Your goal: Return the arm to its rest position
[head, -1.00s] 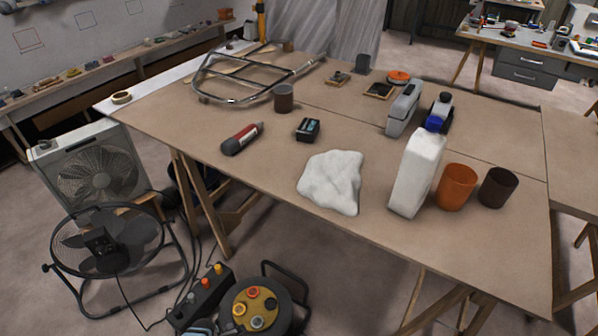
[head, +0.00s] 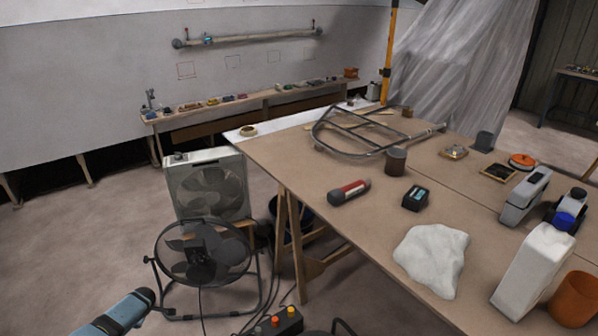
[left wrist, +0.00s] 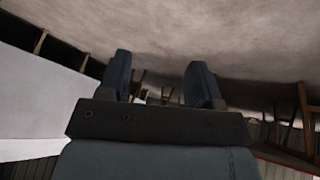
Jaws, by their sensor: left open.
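My left gripper (left wrist: 161,78) shows in the left wrist view with its two dark fingers spread apart. Nothing is between them. Floor and walls fill that view at a steep tilt, and no object is close to the fingers. In the head view a blue-grey link that appears to be my left arm (head: 118,314) enters at the bottom left, over the floor, clear of the workbench (head: 340,240). The gripper itself does not show there. My right gripper is in neither view.
A floor fan (head: 203,254) and a box fan (head: 208,187) stand left of the workbench. The bench holds a white cloth (head: 431,259), a red-and-grey tube (head: 349,192), a white jug (head: 532,270) and a metal frame (head: 365,130). Floor at the far left is free.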

